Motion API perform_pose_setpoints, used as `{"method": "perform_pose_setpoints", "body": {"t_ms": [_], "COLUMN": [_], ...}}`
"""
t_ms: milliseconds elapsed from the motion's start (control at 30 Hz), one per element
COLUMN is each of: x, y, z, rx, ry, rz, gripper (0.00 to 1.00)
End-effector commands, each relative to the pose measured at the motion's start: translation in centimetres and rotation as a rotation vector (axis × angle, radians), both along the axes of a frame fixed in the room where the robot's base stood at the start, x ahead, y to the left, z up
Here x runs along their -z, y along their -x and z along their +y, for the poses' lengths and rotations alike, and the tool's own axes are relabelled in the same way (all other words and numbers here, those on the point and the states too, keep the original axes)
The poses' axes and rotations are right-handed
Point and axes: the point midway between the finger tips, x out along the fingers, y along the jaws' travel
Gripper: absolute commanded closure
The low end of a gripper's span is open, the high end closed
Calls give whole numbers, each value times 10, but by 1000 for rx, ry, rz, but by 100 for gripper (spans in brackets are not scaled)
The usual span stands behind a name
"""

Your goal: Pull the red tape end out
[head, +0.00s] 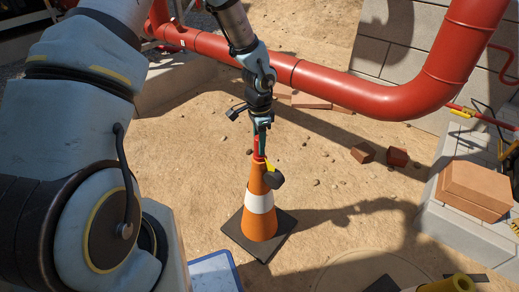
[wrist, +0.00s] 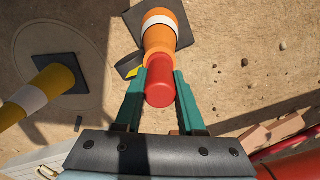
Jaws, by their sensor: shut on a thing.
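An orange cone (head: 260,224) with a white band stands upright on a dark square base. A red cylindrical piece (wrist: 159,88) sits at its top, and its edge also shows in the head view (head: 258,157). A yellow and black piece (head: 273,180) sticks out from the side of the cone's top; it also shows in the wrist view (wrist: 129,67). My gripper (head: 260,147) is above the cone, its teal fingers shut on the red piece from both sides. I cannot make out a separate loose tape end.
A large red pipe (head: 335,90) runs behind the cone. Bricks (head: 397,157) lie on the sand, and a block wall with bricks (head: 475,187) stands at right. A blue-rimmed tray (head: 213,272) is at the bottom. A yellow cone (wrist: 60,78) stands left in the wrist view.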

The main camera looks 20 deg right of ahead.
Motion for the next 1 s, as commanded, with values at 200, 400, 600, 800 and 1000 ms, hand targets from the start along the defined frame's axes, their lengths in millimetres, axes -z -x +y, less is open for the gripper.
{"method": "perform_pose_setpoints", "body": {"t_ms": [200, 400, 600, 800, 1000], "x": [-5, -7, -14, -28, -41], "y": [0, 0, 0, 0, 0], "z": [0, 0, 0, 0, 0], "rx": [0, -1, -1, -1, -1], "ry": [0, 0, 0, 0, 0], "rz": [0, 0, 0, -1, -1], "gripper": [100, 100, 100, 100, 100]}}
